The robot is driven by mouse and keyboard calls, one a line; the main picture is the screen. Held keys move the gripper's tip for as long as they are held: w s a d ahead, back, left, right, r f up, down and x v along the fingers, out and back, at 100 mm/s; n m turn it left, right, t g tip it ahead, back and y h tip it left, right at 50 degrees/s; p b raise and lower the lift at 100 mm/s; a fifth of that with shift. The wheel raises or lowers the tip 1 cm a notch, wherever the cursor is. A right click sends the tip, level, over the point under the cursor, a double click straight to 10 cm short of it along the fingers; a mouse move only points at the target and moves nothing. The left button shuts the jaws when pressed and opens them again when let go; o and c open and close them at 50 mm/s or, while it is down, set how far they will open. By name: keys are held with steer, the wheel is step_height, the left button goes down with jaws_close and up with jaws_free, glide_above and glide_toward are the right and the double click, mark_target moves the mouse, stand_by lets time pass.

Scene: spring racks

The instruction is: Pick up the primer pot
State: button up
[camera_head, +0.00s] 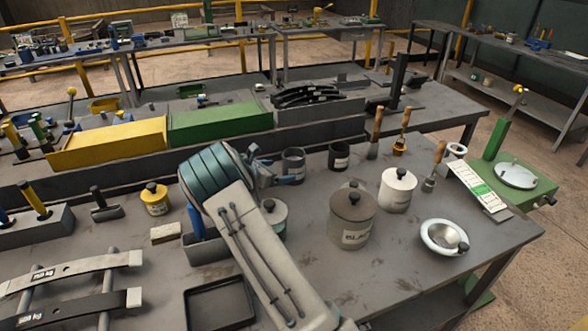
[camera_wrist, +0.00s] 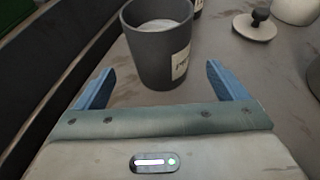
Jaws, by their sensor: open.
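The primer pot looks to be the dark grey, open-topped pot (camera_wrist: 155,52) with a pale label, only partly readable, in the wrist view. It stands upright on the bench with pale contents inside. It also shows in the head view (camera_head: 293,161), just beyond my gripper. My gripper (camera_wrist: 158,72) is open, with its two blue fingers apart at the left and right of the pot's near side. Nothing is held, and I cannot tell whether the fingers touch it. My gripper (camera_head: 277,172) also shows in the head view, partly hidden by my arm.
A second dark pot (camera_head: 339,155) stands just right of it. A larger lidded grey pot (camera_head: 352,222) and a white lidded pot (camera_head: 397,192) stand further right. A lid with a dark knob (camera_wrist: 254,27) lies on the bench. The raised rack edge runs behind.

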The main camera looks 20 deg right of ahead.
mark_target(286, 168)
steer(key=p+x, duration=0.1)
steer(key=x, duration=0.4)
steer(key=shift+w+d+p, duration=0.15)
steer(key=shift+d+p, duration=0.2)
steer(key=shift+p, duration=0.05)
steer(key=shift+a, duration=0.1)
steer(key=c, duration=1)
steer(key=shift+r, duration=0.1)
steer(key=c, duration=0.4)
steer(key=shift+r, duration=0.15)
steer(key=shift+c, duration=0.2)
